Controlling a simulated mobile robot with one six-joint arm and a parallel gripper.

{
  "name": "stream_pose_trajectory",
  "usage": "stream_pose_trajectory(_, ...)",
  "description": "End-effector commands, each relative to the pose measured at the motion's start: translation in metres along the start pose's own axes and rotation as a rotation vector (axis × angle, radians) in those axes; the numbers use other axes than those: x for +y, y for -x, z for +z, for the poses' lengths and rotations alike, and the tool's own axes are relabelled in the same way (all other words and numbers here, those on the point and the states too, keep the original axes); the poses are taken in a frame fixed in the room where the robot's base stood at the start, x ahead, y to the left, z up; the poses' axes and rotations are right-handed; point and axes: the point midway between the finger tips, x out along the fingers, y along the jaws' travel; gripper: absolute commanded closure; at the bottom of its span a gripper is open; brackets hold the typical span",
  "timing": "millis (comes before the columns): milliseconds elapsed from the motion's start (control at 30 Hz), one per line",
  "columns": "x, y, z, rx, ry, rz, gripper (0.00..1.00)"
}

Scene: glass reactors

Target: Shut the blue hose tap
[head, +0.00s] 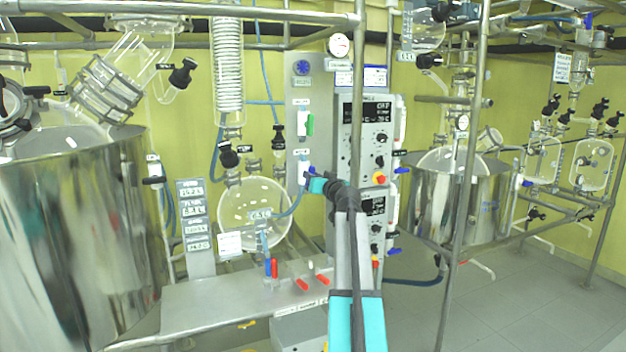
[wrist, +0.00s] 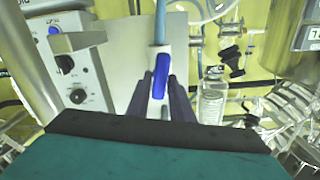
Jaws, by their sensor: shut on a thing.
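The blue hose tap (head: 303,172) is on the grey upright panel in the head view, with a white body and a blue hose leading from it. In the wrist view its blue handle (wrist: 160,76) lies roughly in line with the blue hose. My gripper (head: 312,180) is at the tap from the right. In the wrist view the dark fingers of my gripper (wrist: 161,95) are on both sides of the tap, shut on it. My gripper hides part of the tap in the head view.
A green-handled tap (head: 310,125) sits above on the same panel (head: 299,92). A control box (head: 364,135) with knobs stands close on the right. A round glass flask (head: 253,207) hangs at the left. A metal post (head: 467,180) stands at the right, before open floor.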

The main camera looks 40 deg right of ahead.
Motion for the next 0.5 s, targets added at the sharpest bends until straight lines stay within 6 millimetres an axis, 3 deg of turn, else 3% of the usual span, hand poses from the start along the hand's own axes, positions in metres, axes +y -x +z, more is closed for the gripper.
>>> stream_pose_trajectory(500, 0.0031, -0.0001, 0.0005, 0.001, -0.43, 0.0, 1.0)
